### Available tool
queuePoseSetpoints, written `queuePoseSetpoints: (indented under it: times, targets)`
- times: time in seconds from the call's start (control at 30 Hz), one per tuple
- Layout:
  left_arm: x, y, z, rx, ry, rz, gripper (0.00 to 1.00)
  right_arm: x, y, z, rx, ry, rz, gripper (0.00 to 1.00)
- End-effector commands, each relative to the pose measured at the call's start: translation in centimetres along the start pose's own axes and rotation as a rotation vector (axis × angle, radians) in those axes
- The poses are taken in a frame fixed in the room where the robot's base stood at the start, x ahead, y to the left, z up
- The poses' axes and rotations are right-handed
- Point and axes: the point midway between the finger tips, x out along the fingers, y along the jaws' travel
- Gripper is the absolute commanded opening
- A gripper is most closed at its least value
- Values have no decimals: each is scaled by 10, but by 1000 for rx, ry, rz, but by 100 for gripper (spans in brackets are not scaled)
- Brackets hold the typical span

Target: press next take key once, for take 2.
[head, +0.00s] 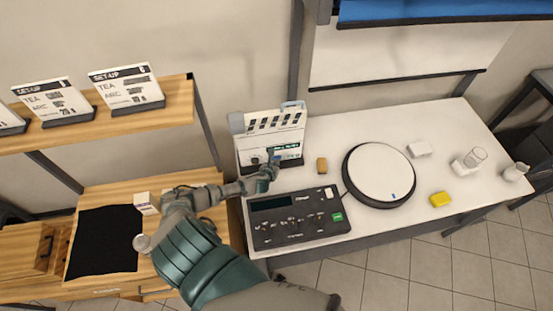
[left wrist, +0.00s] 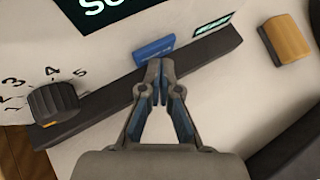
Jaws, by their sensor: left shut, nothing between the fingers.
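The slate box (head: 272,135) with a striped clapper top stands upright at the back left of the white table. My left gripper (head: 272,164) is at its lower front, shut and empty. In the left wrist view the shut fingertips (left wrist: 159,66) are at the lower edge of a blue key (left wrist: 153,48) and overlap it in the picture. I cannot tell whether they touch it. A dark knob (left wrist: 53,102) with numbers around it is to the left of the key, and a small green-lettered label (left wrist: 213,25) is to the right. My right gripper is not in view.
A black control console (head: 298,218) is in front of the slate. A yellow-brown block (head: 322,164) lies to the slate's right. A round white-topped disc (head: 380,173), a yellow block (head: 440,199) and a glass (head: 475,156) are further right. A wooden shelf (head: 178,110) is at the left.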

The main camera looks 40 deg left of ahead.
Motion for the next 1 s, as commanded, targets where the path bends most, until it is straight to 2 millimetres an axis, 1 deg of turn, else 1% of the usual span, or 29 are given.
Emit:
queuePoseSetpoints:
  times: [0.03,0.2,0.57,1.0]
  targets:
    - [-3,-3,1,0,0,-2,0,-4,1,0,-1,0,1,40]
    - [-9,-10,-2,-1,0,-4,0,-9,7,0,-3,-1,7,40]
    - [-9,-12,-4,-1,0,-4,0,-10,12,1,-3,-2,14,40]
    - [-39,-33,-23,-1,1,-5,0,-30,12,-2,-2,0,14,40]
